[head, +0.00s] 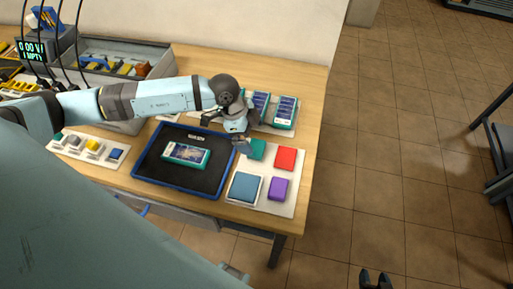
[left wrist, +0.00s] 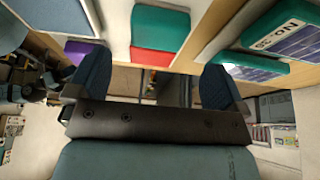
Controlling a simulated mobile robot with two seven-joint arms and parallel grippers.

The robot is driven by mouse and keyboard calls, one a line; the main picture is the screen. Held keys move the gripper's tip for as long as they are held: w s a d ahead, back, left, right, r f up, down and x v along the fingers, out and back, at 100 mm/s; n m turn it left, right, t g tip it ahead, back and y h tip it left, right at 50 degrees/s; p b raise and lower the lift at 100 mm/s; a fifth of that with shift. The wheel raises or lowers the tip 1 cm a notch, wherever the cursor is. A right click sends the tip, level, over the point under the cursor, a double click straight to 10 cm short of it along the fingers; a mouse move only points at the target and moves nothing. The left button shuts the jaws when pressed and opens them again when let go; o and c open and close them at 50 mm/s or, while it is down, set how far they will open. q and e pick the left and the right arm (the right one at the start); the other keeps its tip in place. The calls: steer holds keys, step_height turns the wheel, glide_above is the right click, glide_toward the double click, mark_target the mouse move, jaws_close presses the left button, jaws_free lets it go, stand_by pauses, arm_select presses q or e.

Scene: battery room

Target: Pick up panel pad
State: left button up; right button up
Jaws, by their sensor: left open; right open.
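Several teal-edged pads with dark panel pictures are in the head view. One panel pad (head: 186,154) lies on the dark blue-rimmed tray (head: 143,178). Others, a right one (head: 285,112) and a middle one (head: 261,103), lie on a white board behind my left gripper. My left gripper (head: 241,142) is open and empty, above the table by the plain teal pad (head: 257,149). In the left wrist view its fingers (left wrist: 152,80) are apart; a numbered panel pad (left wrist: 285,30) shows upper right. My right gripper (head: 374,279) is open, low over the floor, away from the table.
A white board holds the plain teal pad, a red pad (head: 286,158), a blue pad (head: 244,187) and a purple pad (head: 278,188). Small blocks sit on a white strip (head: 73,153) at left. A grey bin (head: 158,66) stands behind. Open floor lies right.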

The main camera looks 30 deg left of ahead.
mark_target(259, 147)
arm_select(q)
steer(key=x, duration=0.3)
steer(key=p+x, duration=0.1)
steer(key=x, duration=0.2)
steer(key=shift+d+f, duration=0.15)
steer(key=shift+d, duration=0.2)
steer(key=c, duration=1)
